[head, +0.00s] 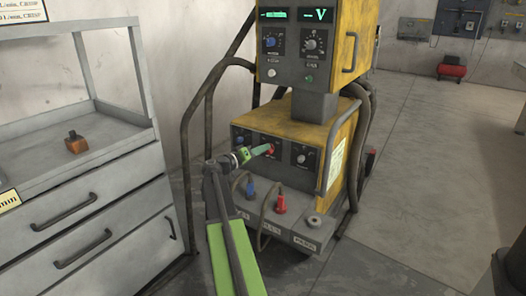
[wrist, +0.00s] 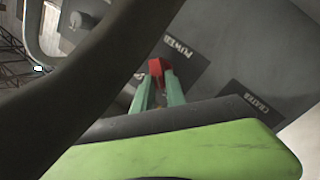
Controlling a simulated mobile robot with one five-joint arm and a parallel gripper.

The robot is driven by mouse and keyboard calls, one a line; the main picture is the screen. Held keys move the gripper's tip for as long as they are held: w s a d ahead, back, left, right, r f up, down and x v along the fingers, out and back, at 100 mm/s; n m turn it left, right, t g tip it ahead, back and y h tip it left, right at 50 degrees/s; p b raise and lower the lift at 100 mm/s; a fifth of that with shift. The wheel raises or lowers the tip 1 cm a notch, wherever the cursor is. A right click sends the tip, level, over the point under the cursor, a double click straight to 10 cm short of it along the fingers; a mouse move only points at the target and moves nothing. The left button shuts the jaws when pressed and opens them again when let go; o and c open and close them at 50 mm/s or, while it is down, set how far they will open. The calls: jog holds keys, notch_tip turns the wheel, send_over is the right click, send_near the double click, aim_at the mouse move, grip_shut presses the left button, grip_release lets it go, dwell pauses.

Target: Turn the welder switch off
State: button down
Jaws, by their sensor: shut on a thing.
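The welder (head: 325,128) is a yellow and dark grey machine in the middle of the head view. Its red switch (wrist: 156,67) sits on a dark plate labelled POWER in the wrist view. The red switch also shows in the head view (head: 272,150), partly hidden by my fingers. My gripper (head: 264,150) reaches the lower front panel. In the wrist view its green fingertips (wrist: 159,82) are closed around the red switch, one on each side. The exact tilt of the switch is hard to tell.
A dark cable (wrist: 95,70) crosses close in front of the wrist camera. Blue (head: 250,190) and red plugs (head: 281,204) stick out below the panel. A grey drawer cabinet (head: 95,200) stands at left. Open floor (head: 430,160) lies to the right.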

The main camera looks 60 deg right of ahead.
dwell(0.3)
jog(key=c, duration=1.4)
grip_release()
jog(key=shift+o, duration=0.2)
jog(key=v, duration=1.7)
jog(key=shift+a, duration=0.2)
jog(key=shift+w+r, duration=0.1)
jog(key=shift+r, duration=0.05)
